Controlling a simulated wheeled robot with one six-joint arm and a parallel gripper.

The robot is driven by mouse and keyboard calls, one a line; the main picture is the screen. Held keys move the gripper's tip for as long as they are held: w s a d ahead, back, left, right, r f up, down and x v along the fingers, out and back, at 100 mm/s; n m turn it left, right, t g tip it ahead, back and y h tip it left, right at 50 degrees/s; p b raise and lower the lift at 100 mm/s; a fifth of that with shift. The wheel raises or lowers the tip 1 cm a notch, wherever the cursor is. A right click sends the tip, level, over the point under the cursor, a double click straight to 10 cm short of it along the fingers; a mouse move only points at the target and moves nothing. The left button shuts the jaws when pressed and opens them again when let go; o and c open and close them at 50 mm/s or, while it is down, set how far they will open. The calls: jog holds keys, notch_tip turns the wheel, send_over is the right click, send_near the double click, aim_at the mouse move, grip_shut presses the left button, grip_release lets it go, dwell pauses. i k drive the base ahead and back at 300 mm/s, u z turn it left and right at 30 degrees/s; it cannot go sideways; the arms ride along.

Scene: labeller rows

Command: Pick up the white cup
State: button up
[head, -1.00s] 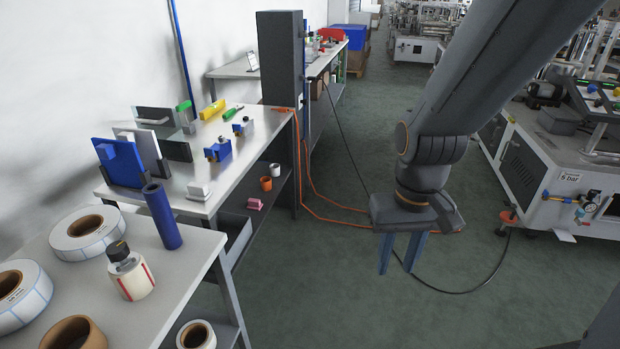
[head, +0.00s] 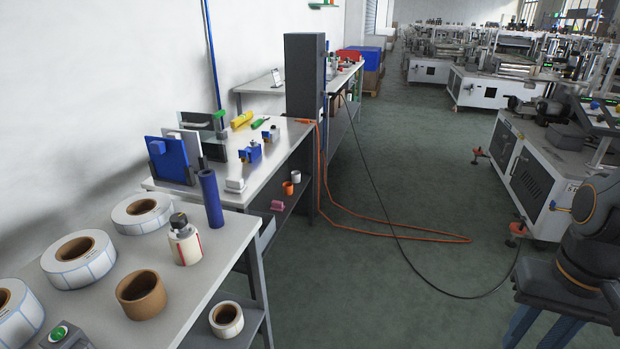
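A small white cup (head: 295,177) stands on the lower shelf of the middle workbench, just behind an orange cup (head: 288,187). My gripper (head: 541,331) is at the lower right, over the floor and far to the right of the cup. Its two blue fingers are apart with nothing seen between them, and their tips are near or past the bottom edge of the picture.
A pink block (head: 278,205) lies on the same shelf. The near table (head: 196,285) holds label rolls and a bottle. A dark column (head: 305,75) stands behind the middle bench. An orange hose (head: 400,236) and a black cable cross the open floor. Machines stand at right.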

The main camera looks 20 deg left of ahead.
aim_at(296, 176)
jog(key=z, duration=0.4)
jog(key=i, duration=1.55)
jog(key=u, duration=0.35)
jog(key=i, duration=1)
jog(key=u, duration=1.5)
jog(key=i, duration=0.65)
jog(key=u, duration=0.55)
